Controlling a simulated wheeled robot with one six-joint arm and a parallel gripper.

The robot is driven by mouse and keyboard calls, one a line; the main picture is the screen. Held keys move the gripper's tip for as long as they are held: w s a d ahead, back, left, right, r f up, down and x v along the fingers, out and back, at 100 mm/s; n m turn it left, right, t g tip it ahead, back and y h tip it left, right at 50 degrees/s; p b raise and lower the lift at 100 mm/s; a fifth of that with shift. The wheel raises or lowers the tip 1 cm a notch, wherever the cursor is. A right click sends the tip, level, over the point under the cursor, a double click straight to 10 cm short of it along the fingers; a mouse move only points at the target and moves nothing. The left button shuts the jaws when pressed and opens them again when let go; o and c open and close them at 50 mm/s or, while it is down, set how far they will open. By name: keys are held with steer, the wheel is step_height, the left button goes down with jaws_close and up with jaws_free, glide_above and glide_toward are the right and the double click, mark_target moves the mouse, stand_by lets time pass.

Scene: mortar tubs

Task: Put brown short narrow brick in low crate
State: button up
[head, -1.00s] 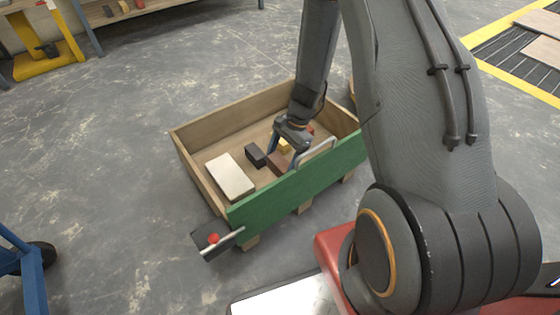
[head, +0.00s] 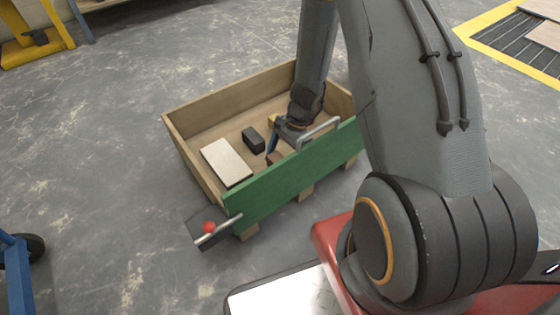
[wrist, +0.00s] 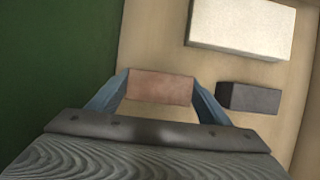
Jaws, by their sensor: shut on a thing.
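The brown short narrow brick (wrist: 160,87) is between the two blue fingers of my gripper (wrist: 160,92) in the wrist view. My gripper is shut on it. In the head view the brick (head: 274,158) shows only in part, behind the green front of the low crate (head: 290,180). My gripper (head: 274,146) reaches down inside the crate, close to the green front board. I cannot tell whether the brick touches the crate floor.
In the crate lie a cream block (head: 227,162) and a dark grey block (head: 253,140), both left of my gripper. A metal handle (head: 318,132) stands by the green board. A dark box with a red knob (head: 209,228) sits at the crate's near left corner.

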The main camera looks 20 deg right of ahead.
steer(key=shift+f, duration=0.45)
stand_by(0.4)
steer(key=o, duration=1.5)
steer(key=shift+c, duration=0.2)
